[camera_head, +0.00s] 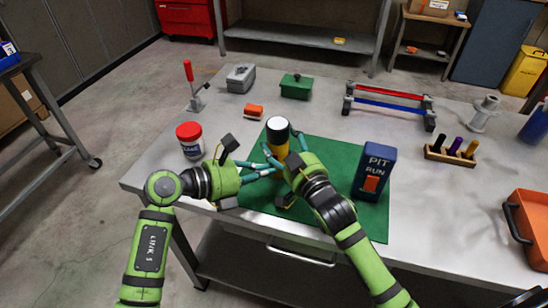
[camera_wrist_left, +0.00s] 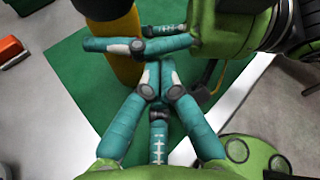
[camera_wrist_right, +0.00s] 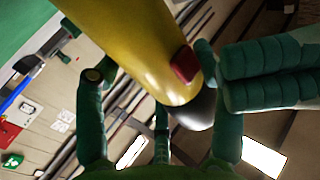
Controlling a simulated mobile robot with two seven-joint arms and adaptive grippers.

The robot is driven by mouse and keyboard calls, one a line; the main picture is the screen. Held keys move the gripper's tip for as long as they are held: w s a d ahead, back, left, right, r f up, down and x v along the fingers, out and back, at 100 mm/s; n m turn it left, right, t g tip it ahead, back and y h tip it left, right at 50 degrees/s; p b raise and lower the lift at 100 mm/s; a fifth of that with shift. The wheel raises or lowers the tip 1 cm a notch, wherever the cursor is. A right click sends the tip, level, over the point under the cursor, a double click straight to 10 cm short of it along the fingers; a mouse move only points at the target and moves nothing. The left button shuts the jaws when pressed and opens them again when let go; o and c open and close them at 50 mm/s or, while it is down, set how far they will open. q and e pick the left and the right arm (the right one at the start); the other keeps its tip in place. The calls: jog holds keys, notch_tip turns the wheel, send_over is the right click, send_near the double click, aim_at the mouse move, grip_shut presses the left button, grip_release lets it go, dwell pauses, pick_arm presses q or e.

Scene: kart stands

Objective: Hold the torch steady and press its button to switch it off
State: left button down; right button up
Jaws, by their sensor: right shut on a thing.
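The torch (camera_head: 278,149) stands upright above the green mat, with a yellow body, dark head and bright white top. My right gripper (camera_head: 285,147) is shut around its body. In the right wrist view the torch (camera_wrist_right: 135,40) shows a red button (camera_wrist_right: 184,64) on its side. My left gripper (camera_head: 271,171) is shut and empty, with its fingers together beside the torch. In the left wrist view its fingertips (camera_wrist_left: 154,72) are close to the torch (camera_wrist_left: 122,62) and the right gripper's fingers. In the right wrist view its fingertips reach the button's edge; I cannot tell if they touch it.
The green mat (camera_head: 330,155) lies on the grey table (camera_head: 220,110). A blue PIT RUN box (camera_head: 374,170) stands right of my right gripper. A red-lidded jar (camera_head: 190,140) is at the left. An orange-red block (camera_head: 253,111) and a green box (camera_head: 295,86) sit behind.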

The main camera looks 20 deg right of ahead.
pick_arm(q)
jog(key=shift+s+a, duration=0.65)
jog(key=shift+s, duration=0.3)
jog(key=shift+s+a, duration=0.65)
jog(key=shift+s, duration=0.3)
pick_arm(e)
jog(key=shift+f, duration=0.4)
jog(key=o, duration=1.4)
pick_arm(q)
jog(key=shift+f, duration=0.1)
jog(key=shift+w, duration=0.1)
pick_arm(e)
jog(key=shift+r, duration=0.1)
